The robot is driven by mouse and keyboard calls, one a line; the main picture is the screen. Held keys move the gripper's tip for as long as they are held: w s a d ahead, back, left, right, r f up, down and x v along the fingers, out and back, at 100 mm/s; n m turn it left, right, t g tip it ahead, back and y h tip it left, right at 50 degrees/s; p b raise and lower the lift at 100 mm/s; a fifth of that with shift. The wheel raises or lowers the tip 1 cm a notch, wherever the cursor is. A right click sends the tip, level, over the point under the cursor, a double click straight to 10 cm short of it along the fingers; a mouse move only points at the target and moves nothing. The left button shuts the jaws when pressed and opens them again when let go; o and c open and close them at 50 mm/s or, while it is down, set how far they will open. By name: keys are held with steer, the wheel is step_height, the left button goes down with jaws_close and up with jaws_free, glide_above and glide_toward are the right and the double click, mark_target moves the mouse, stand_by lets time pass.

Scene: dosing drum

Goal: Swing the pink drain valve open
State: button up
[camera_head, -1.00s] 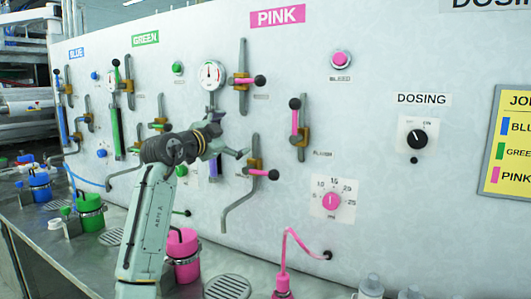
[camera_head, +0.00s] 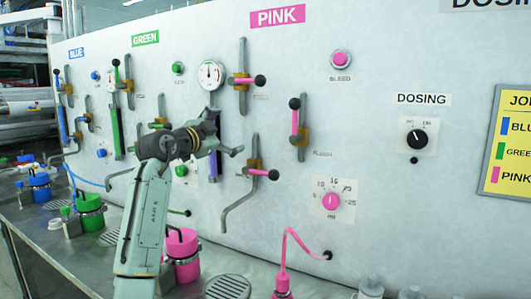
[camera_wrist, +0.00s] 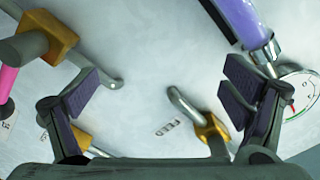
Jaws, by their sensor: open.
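The lower pink valve (camera_head: 255,172), which I take for the drain valve, has a brass body, a bent grey pipe running down-left, and a pink lever with a black knob pointing right. Its lever lies across the pipe. No label for it is readable. My gripper (camera_head: 226,134) is open and empty, up and left of this valve, apart from it. A brass valve body (camera_wrist: 48,35) and part of a pink handle (camera_wrist: 8,80) show beyond the left finger.
Above is another pink-levered valve (camera_head: 243,81); to the right, one with an upright pink lever (camera_head: 295,120). A gauge (camera_head: 210,75) and purple sight tube (camera_wrist: 240,18) are close to my gripper. A pink pot (camera_head: 183,262) stands on the bench.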

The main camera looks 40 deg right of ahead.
steer(key=shift+w, duration=0.1)
steer(key=shift+w+a+r, duration=0.15)
steer(key=shift+w+a, duration=0.05)
steer(key=shift+w, duration=0.25)
stand_by(0.4)
steer(key=shift+s+d+f+b, duration=0.2)
steer(key=shift+s+f+b, duration=0.25)
steer(key=shift+f, duration=0.05)
steer(key=shift+a, duration=0.1)
steer(key=b+v, duration=0.3)
steer(key=v, duration=0.6)
steer(key=shift+b, duration=0.35)
